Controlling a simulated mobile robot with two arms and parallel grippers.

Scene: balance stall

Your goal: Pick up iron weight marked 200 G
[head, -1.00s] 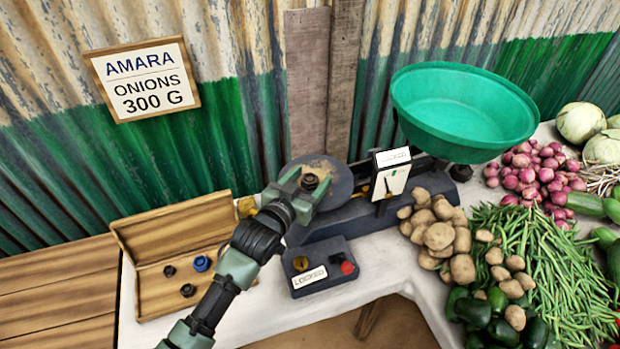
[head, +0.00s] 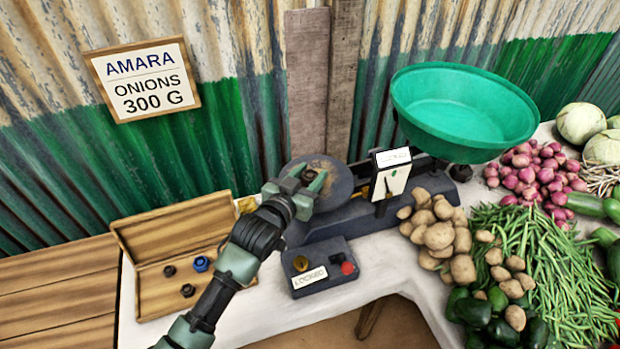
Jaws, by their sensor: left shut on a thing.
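My left gripper (head: 306,184) is over the round grey plate (head: 335,186) at the left end of the balance. It is shut on a small dark iron weight (head: 309,176), mostly hidden between its fingers. No marking on this weight is legible, and I cannot tell whether it still touches the plate. Three more small weights are in the open wooden box: a dark one (head: 169,270), a blue one (head: 200,263) and another dark one (head: 187,290). Their markings are too small to read. My right gripper is not in view.
The wooden box (head: 150,303) stands left of the balance. A dark control box (head: 322,277) with a red button sits in front of the balance. The green pan (head: 465,115) is empty. Potatoes (head: 440,236), beans and onions fill the right side. A sign reads "AMARA ONIONS 300 G" (head: 143,80).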

